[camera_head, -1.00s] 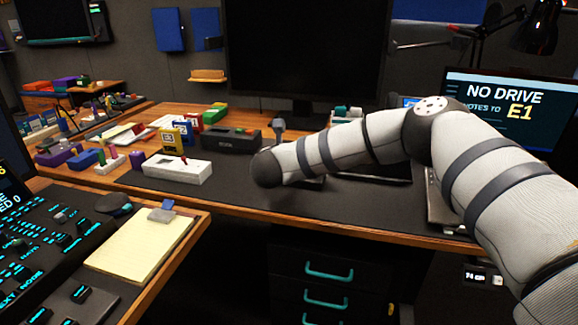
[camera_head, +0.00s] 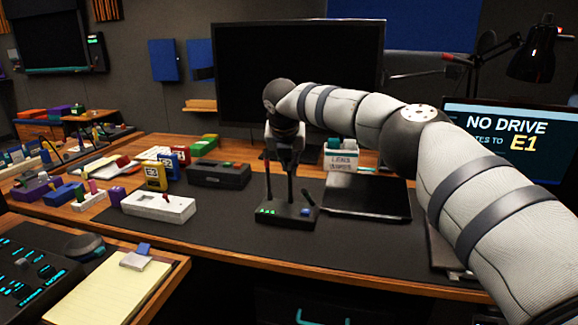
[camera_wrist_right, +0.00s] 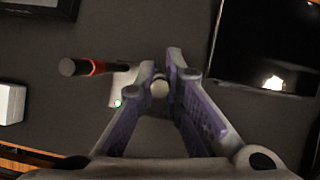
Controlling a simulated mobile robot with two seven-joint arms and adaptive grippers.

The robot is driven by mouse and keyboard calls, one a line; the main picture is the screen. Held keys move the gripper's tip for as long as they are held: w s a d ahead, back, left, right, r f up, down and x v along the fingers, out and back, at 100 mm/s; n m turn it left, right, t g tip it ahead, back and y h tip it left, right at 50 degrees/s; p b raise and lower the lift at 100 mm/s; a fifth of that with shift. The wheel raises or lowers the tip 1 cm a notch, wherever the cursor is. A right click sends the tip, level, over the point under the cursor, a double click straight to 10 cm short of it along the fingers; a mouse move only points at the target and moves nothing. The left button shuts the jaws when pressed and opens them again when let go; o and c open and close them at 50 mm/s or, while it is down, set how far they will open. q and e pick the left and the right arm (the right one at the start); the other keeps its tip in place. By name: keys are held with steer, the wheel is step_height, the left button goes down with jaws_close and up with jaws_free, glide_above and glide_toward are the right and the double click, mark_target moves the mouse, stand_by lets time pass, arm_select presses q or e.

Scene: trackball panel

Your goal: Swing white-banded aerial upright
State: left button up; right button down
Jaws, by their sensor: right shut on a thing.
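A dark router-like box (camera_head: 286,214) with green lights stands on the desk mat. Two thin dark aerials rise from it. The left aerial (camera_head: 267,178) stands roughly upright; in the wrist view it is the red-banded one (camera_wrist_right: 90,67), left of my fingers. My right gripper (camera_head: 287,158) is above the box, around the upper part of the other aerial (camera_head: 290,187), which looks close to upright. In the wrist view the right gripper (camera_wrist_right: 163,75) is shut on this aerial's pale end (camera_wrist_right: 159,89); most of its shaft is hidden. My left gripper is not in view.
A closed black laptop (camera_head: 367,197) lies right of the box, with a labelled white bin (camera_head: 341,158) behind it. A white device (camera_head: 158,205) and a dark case (camera_head: 218,174) stand to the left. The mat in front of the box is clear.

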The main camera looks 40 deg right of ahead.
steer(key=shift+d, duration=0.1)
stand_by(0.4)
steer(key=c, duration=1.7)
jaws_free()
steer(key=v, duration=1.2)
steer(key=shift+w+r, duration=0.1)
steer(key=shift+w, duration=0.05)
